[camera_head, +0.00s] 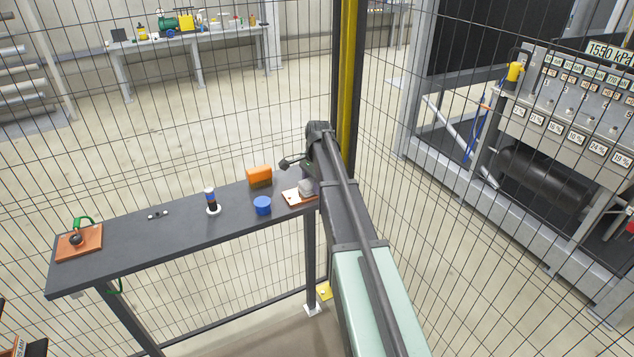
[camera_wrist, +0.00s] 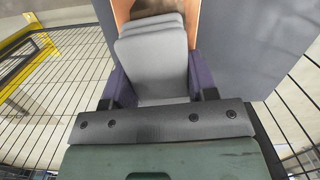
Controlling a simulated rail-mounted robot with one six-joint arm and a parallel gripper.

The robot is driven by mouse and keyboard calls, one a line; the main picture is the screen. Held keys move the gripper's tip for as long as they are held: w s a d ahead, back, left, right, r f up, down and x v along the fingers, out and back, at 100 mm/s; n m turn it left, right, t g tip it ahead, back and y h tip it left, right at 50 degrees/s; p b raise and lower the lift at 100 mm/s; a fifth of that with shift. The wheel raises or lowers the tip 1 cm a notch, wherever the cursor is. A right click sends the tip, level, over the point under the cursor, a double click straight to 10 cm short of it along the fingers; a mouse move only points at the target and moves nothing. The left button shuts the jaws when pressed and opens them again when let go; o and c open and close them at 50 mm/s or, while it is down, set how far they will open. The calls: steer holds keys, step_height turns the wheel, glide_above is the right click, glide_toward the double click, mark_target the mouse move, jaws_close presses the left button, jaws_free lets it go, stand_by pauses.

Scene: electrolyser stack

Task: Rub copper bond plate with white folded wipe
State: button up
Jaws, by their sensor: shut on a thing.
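The white folded wipe (camera_wrist: 155,60) looks pale grey and layered in the wrist view. My gripper (camera_wrist: 158,75) is shut on it, with a dark finger on each side. In the head view the wipe (camera_head: 305,187) shows as a pale block over a small white and brown tray (camera_head: 290,197) at the bench's right end; I cannot tell if they touch. My gripper's fingers are mostly hidden there. An orange-brown surface (camera_wrist: 196,14) shows behind the wipe in the wrist view. The copper bond plate (camera_head: 91,243) lies at the bench's far left, with a black knob and green cable on it.
The dark bench (camera_head: 160,240) also carries an orange block (camera_head: 259,176), a blue cup (camera_head: 262,205), a dark bottle with a white base (camera_head: 211,201) and a small metal piece (camera_head: 157,214). Wire mesh fencing stands around. The bench between bottle and copper plate is mostly clear.

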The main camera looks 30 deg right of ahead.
mark_target(293, 196)
steer(key=shift+a+f, duration=0.1)
steer(key=shift+a, duration=1.45)
steer(key=shift+w+a, duration=0.1)
steer(key=shift+a, duration=1.8)
step_height(293, 196, up, 6)
steer(key=p, duration=0.6)
steer(key=shift+d, duration=0.1)
step_height(293, 196, up, 3)
steer(key=p, duration=0.3)
steer(key=shift+d, duration=0.1)
